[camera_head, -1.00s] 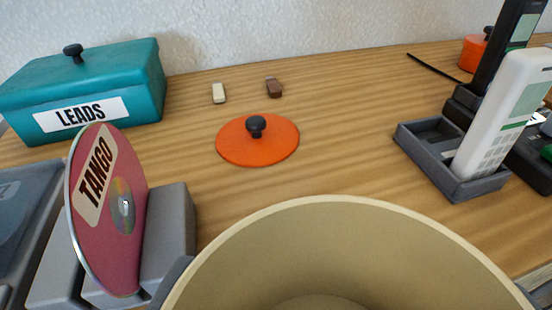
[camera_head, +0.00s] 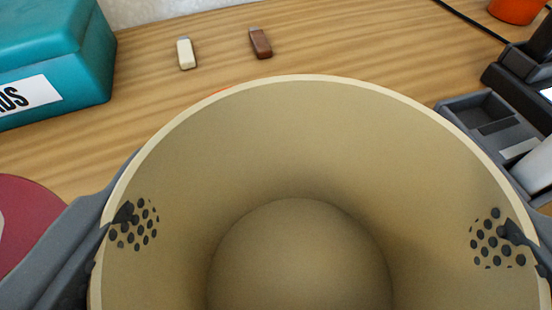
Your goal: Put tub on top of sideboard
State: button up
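The tub (camera_head: 300,135) is a large, round, beige open container with a pale rim, seen from above. It fills the lower middle of the view and looks empty. Groups of dark holes show in its left and right walls. My gripper (camera_head: 318,232) has one grey finger at each side of the tub and is shut on it. The sideboard (camera_head: 350,45) has a striped wooden top that shows behind the tub. The tub's underside is hidden, so I cannot tell whether it touches the wood.
A teal box (camera_head: 60,50) stands at the upper left. A cream stick (camera_head: 186,53) and a brown stick (camera_head: 260,43) lie behind the tub. A grey phone cradle (camera_head: 485,115) is close at the right. A red disc (camera_head: 25,225) is at the left. An orange sliver shows behind the rim.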

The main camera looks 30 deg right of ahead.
aim_at(300, 187)
jog(key=shift+w+d+f, duration=0.1)
jog(key=shift+w+f, duration=0.1)
jog(key=shift+w, duration=0.1)
notch_tip(300, 187, down, 3)
jog(key=shift+f+b, duration=0.2)
jog(key=shift+b, duration=0.15)
jog(key=shift+r, duration=0.1)
jog(key=o, duration=1.3)
jog(key=p+v, duration=0.1)
jog(key=v, duration=1.1)
jog(key=shift+s, duration=0.1)
